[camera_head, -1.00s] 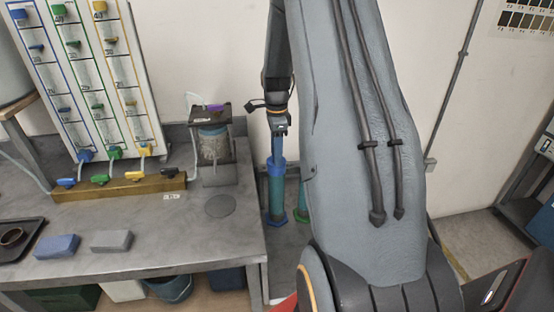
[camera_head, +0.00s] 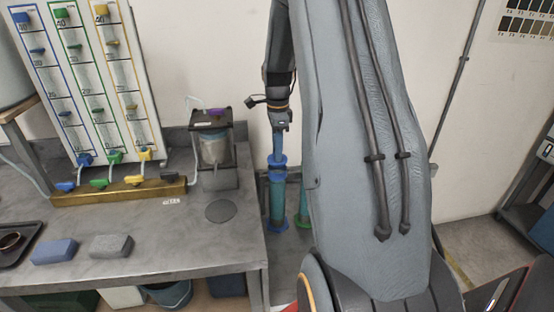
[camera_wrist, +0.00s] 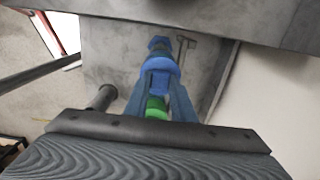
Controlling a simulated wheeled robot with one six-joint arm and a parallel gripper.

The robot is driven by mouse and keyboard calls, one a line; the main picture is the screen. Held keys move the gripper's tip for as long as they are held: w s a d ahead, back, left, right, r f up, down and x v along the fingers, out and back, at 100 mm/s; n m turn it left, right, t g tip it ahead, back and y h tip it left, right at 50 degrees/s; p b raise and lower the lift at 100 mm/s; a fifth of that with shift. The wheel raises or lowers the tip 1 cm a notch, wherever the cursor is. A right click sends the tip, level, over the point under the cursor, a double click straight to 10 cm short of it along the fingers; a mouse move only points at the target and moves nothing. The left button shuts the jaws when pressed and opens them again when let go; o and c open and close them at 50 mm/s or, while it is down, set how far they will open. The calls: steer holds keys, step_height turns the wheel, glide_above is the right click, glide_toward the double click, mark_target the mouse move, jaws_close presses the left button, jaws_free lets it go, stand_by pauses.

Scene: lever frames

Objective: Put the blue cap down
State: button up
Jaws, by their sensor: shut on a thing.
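The blue cap (camera_head: 278,160) is below my gripper (camera_head: 278,148) in the head view, at the top of a clear blue-green cylinder (camera_head: 277,200) with a blue foot. A narrow gap seems to show between the cap and the cylinder's rim. My gripper is shut on the cap and points straight down. In the wrist view the blue cap (camera_wrist: 161,66) is at the fingertips, in the middle. Whether it still touches the cylinder is hard to tell.
A second cylinder with a green foot (camera_head: 304,218) stands close on the right, partly hidden by my arm. The grey bench (camera_head: 150,225) is on the left, with a dark round disc (camera_head: 219,211), a blue block (camera_head: 54,251) and a grey block (camera_head: 111,246).

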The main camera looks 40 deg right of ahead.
step_height(320, 180, up, 7)
steer(key=shift+f+b, duration=0.1)
steer(key=shift+b, duration=0.7)
step_height(320, 180, up, 10)
steer(key=s+p, duration=0.2)
steer(key=p, duration=0.7)
steer(key=shift+s+f, duration=0.25)
steer(key=shift+r, duration=0.1)
